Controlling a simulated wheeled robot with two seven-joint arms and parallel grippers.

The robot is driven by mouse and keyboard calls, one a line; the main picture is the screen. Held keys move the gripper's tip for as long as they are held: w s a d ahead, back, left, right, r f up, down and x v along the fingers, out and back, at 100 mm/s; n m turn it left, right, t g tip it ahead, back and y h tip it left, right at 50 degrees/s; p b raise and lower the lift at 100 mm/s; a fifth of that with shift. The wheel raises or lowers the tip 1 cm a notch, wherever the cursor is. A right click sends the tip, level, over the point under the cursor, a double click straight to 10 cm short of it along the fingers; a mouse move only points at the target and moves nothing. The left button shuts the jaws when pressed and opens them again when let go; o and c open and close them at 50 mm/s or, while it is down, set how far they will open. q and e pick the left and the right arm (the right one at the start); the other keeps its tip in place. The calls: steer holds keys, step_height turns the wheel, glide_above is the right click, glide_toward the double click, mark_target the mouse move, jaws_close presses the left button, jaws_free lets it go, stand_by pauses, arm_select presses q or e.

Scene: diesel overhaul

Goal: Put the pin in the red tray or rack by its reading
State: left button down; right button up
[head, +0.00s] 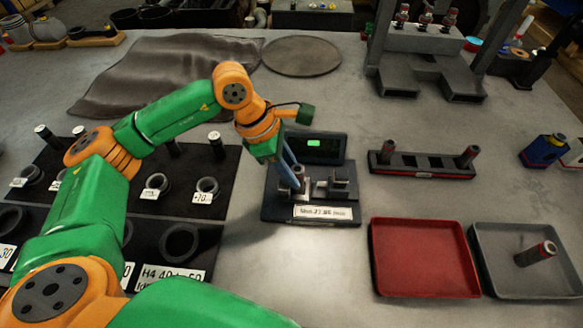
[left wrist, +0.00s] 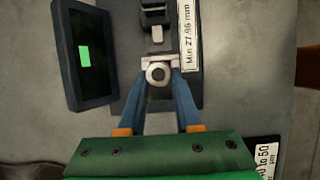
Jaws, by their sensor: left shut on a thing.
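My left gripper (head: 296,180) is shut on a steel pin (left wrist: 158,74), seen end-on between the blue fingers in the left wrist view. The pin is at the dark measuring gauge (head: 285,212); whether it rests on the gauge is hard to tell. The gauge display (head: 316,144) shows a green patch, also lit in the left wrist view (left wrist: 84,56). A label (head: 322,212) on the gauge starts with "Min 27"; its last digits are small. The red tray (head: 424,288) is empty. The dark rack (head: 421,172) holds a pin at each end, with empty slots between. My right gripper is out of view.
A grey tray (head: 500,288) with one dark pin (head: 536,253) stands right of the red tray. Black mats with rings and labels (head: 172,276) lie left of the gauge. A grey fixture (head: 428,45) stands behind the rack. Bare bench lies between gauge and red tray.

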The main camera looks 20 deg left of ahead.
arm_select(q)
steer(key=shift+r+p, duration=1.8)
steer(key=shift+r, duration=0.95)
steer(key=shift+f, duration=0.1)
